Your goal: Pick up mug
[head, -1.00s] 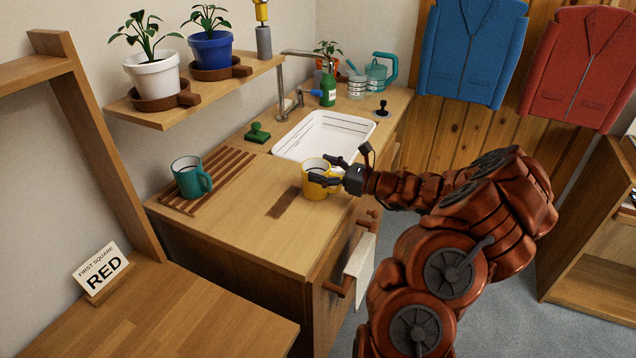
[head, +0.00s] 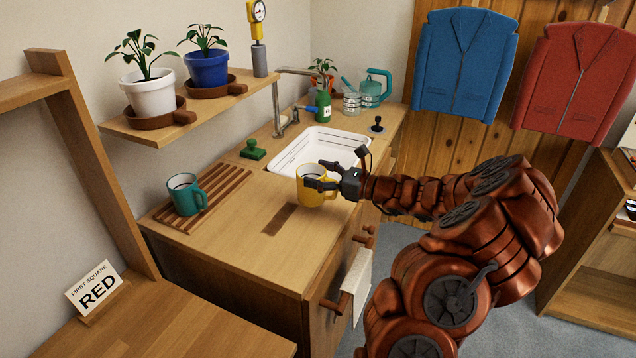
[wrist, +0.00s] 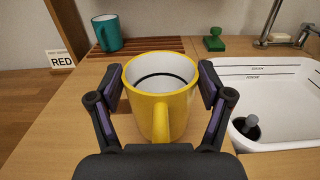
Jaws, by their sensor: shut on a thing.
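A yellow mug (head: 311,190) is at the counter's front edge area, in front of the white sink. It is upright, and its handle points toward my wrist in the wrist view (wrist: 160,118). My gripper (head: 322,174) is shut on the mug, with one finger on each side of its body. In the wrist view my gripper (wrist: 161,88) has its dark finger pads against both sides of the mug. I cannot tell whether its base touches the counter. A teal mug (head: 185,194) stands on a slatted wooden rack to the left.
The white sink (head: 283,162) lies just behind the yellow mug, with a tap (head: 279,105) at its back. A green stamp-like object (head: 254,150) sits left of it. A shelf (head: 128,131) with potted plants overhangs the left. The counter's front left (head: 240,250) is clear.

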